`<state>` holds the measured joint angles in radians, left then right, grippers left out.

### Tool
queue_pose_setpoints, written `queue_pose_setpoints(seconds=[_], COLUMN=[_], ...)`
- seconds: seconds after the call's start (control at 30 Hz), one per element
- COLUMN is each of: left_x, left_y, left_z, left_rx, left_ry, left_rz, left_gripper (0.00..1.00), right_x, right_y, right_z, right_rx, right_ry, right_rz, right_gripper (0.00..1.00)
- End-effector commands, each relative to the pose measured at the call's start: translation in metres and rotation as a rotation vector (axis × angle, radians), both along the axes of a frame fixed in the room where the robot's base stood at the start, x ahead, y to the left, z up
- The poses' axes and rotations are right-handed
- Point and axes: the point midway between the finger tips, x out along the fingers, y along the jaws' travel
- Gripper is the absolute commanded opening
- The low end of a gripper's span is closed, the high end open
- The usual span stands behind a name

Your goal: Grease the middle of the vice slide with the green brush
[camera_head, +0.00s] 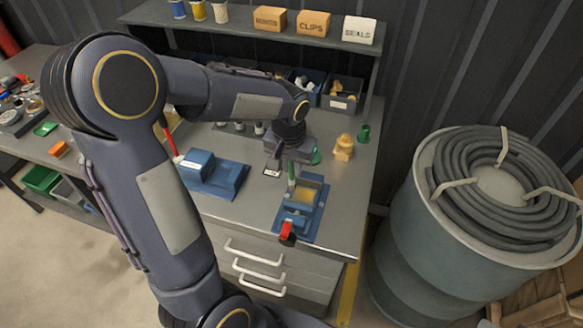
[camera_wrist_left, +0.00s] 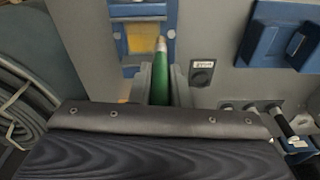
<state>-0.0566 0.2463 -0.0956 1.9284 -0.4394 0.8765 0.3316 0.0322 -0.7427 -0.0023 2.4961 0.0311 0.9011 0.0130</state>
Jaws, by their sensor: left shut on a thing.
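The vice (camera_wrist_left: 170,32) is partly hidden by the brush in the wrist view. I cannot tell whether the tip touches the slide.
A blue block-like fixture (camera_head: 215,175) stands left of the vice. A yellow-orange part (camera_head: 343,148) and a green one (camera_head: 364,133) sit behind to the right. Bins and a shelf (camera_head: 240,20) line the back. A barrel with a coiled hose (camera_head: 410,225) stands right of the bench.

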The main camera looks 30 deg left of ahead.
Motion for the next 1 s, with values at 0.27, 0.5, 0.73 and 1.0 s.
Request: queue_pose_setpoints(seconds=[0.27,0.5,0.73,1.0], left_x=[0.003,0.004,0.004,0.004], left_y=[0.002,0.003,0.003,0.003], left_z=[0.028,0.043,0.042,0.042], left_rx=[0.0,0.0,0.0,0.0], left_ry=[0.0,0.0,0.0,0.0], left_rz=[0.0,-0.001,-0.001,-0.001], left_gripper=[0.0,0.0,0.0,0.0], right_x=[0.0,0.0,0.0,0.0], right_y=[0.0,0.0,0.0,0.0], right_z=[0.021,0.029,0.028,0.028], right_rx=[0.0,0.0,0.0,0.0], right_ry=[0.0,0.0,0.0,0.0], right_rz=[0.0,0.0,0.0,0.0], right_gripper=[0.36,0.36,0.36,0.36])
